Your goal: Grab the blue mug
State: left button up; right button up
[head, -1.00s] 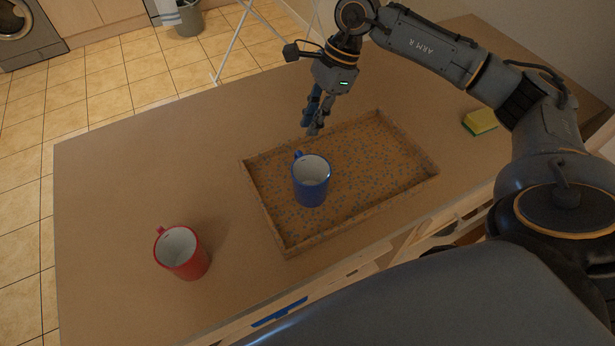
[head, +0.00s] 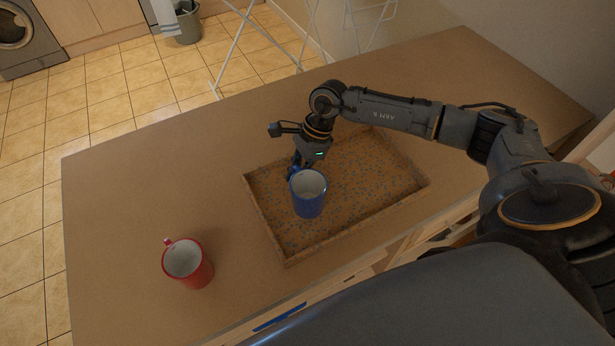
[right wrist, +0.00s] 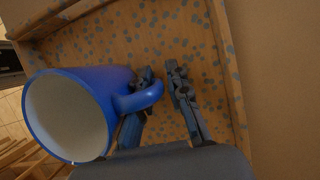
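The blue mug (head: 308,197) stands upright in the speckled wooden tray (head: 266,219), its white inside showing. In the right wrist view the mug (right wrist: 78,112) fills the left side, with its handle (right wrist: 143,99) pointing right. My right gripper (head: 293,172) is down at the far side of the mug, by the handle. In the right wrist view the gripper (right wrist: 164,82) has its fingers apart, one showing through the handle loop and one outside it, with a small gap to the handle. My left gripper is not in view.
A red mug (head: 187,264) stands on the brown table (head: 140,190) to the left of the tray. The tray's low walls surround the blue mug. A drying rack (head: 240,45) and a grey bin (head: 187,25) stand on the floor beyond the table.

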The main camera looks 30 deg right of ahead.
grip_shut()
jog(key=shift+r, duration=0.15)
dwell(0.4)
